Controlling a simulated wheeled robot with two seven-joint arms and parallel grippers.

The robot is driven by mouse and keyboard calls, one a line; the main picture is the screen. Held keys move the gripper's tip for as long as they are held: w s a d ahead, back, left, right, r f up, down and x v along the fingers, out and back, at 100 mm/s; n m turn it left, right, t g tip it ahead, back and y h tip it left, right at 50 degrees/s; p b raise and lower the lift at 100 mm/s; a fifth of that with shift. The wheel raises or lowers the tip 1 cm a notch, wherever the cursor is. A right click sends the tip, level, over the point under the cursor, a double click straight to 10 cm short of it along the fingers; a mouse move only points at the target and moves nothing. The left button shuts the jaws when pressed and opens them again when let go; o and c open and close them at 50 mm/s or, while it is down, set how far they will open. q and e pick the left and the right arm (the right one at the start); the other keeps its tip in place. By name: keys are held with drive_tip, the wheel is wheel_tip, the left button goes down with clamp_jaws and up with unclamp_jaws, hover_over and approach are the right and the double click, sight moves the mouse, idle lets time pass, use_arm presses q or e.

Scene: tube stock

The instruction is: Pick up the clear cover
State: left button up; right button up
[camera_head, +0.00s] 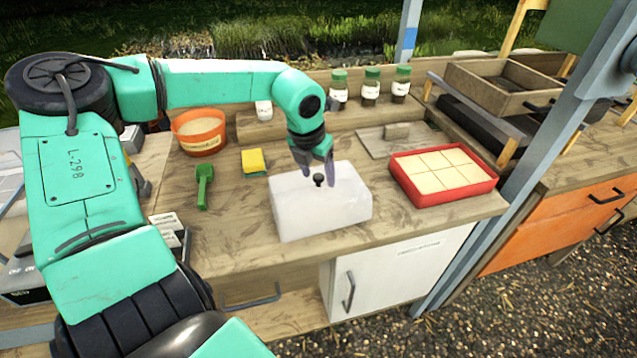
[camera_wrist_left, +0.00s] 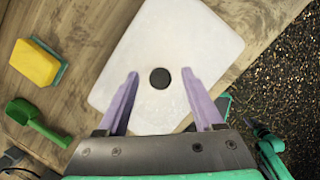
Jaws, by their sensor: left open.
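The clear cover (camera_head: 345,212) is a frosted, whitish box with a small black knob (camera_head: 319,180) on top. It stands on the wooden worktop near the front edge. It also shows from above in the left wrist view (camera_wrist_left: 180,35), with its knob (camera_wrist_left: 160,78) in the middle. My left gripper (camera_head: 317,165) is over the cover, pointing down, with its purple fingers open. In the left wrist view the knob appears between the two fingertips (camera_wrist_left: 160,74), with a gap on each side. Whether the fingertips are level with the knob is hard to tell. What is under the cover cannot be made out.
A red-rimmed tray (camera_head: 440,180) stands to the right. A yellow sponge (camera_head: 253,160), green scoop (camera_head: 204,185) and orange tub (camera_head: 200,132) lie to the left. Several green-lidded jars (camera_head: 371,87) stand behind. A post (camera_head: 545,130) rises at the right.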

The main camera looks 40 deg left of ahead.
use_arm(q)
clamp_jaws()
drive_tip(key=shift+r, duration=0.1)
idle(1.2)
